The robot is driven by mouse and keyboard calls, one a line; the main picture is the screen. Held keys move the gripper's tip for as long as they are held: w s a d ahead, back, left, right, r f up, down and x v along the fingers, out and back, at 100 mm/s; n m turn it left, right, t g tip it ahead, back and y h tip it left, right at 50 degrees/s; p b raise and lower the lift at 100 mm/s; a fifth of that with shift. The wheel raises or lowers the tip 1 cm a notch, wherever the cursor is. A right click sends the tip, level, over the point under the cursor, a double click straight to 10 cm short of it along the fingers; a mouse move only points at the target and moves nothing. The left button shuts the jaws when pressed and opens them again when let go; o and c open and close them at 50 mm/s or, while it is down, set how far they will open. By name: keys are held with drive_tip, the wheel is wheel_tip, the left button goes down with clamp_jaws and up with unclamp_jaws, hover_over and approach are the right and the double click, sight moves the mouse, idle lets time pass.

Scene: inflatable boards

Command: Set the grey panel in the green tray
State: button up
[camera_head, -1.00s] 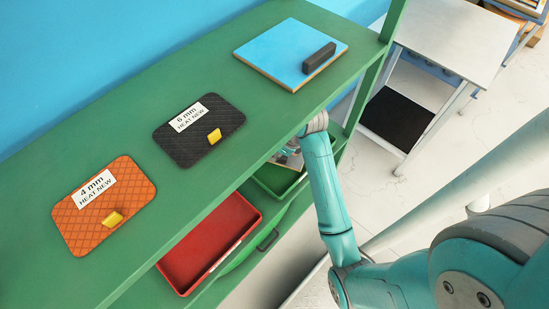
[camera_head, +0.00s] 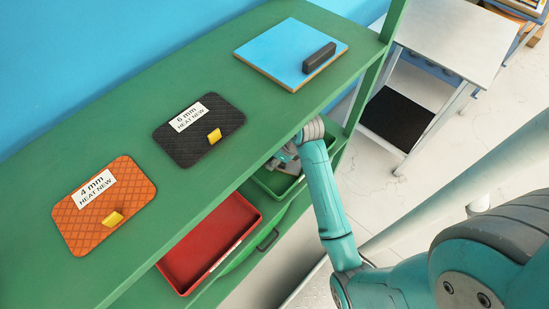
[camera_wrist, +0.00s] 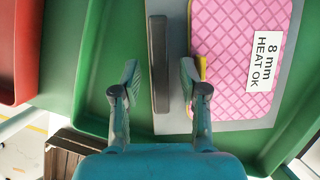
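The grey panel (camera_wrist: 181,119) lies between the walls of the green tray (camera_wrist: 98,60) in the wrist view, under a pink board (camera_wrist: 225,45) marked "8 mm HEAT OK". A black bar handle (camera_wrist: 158,90) stands along the grey panel's left side. My gripper (camera_wrist: 161,72) is open, with one finger on each side of this handle and gaps visible on both sides. The right finger is close to the pink board's yellow tab (camera_wrist: 203,67). In the head view the green tray (camera_head: 268,184) is on the lower shelf, and my gripper partly hides its contents.
A red tray (camera_head: 210,243) sits left of the green tray. The green upper shelf (camera_head: 125,130) overhangs and carries an orange board (camera_head: 135,185), a black board (camera_head: 195,145) and a blue board (camera_head: 275,50) with a dark handle. A green post stands at right.

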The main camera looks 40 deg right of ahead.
drive_tip(key=shift+r, duration=0.1)
drive_tip(key=v, duration=0.7)
drive_tip(key=shift+s+r, duration=0.1)
drive_tip(key=shift+r, duration=0.05)
drive_tip(key=shift+s, duration=0.1)
idle(0.4)
